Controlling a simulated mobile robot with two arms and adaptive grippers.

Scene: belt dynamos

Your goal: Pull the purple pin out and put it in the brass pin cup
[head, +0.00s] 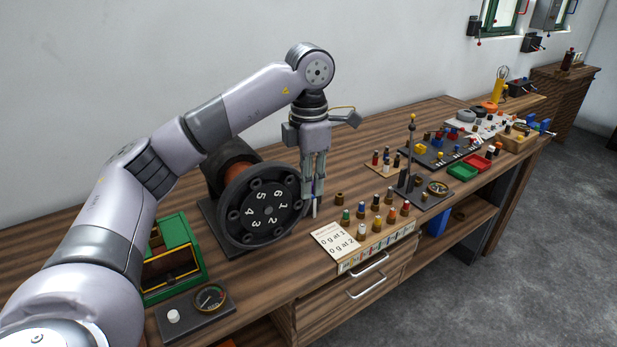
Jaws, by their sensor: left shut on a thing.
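My left gripper (314,182) points down beside the right edge of the black numbered wheel (262,214). It is shut on a thin upright pin (314,207), which shows purplish between the fingers and pale at its lower end. The pin looks clear of the wheel's holes. A small brass cup (339,199) stands on the bench just right of the pin. I cannot see into the cup. My right gripper is out of view.
A rack of several coloured pegs (376,220) and a white card (335,240) stand in front of the cup. A green box (178,262) and a gauge panel (205,307) are at the left. Trays and small parts fill the bench's far right.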

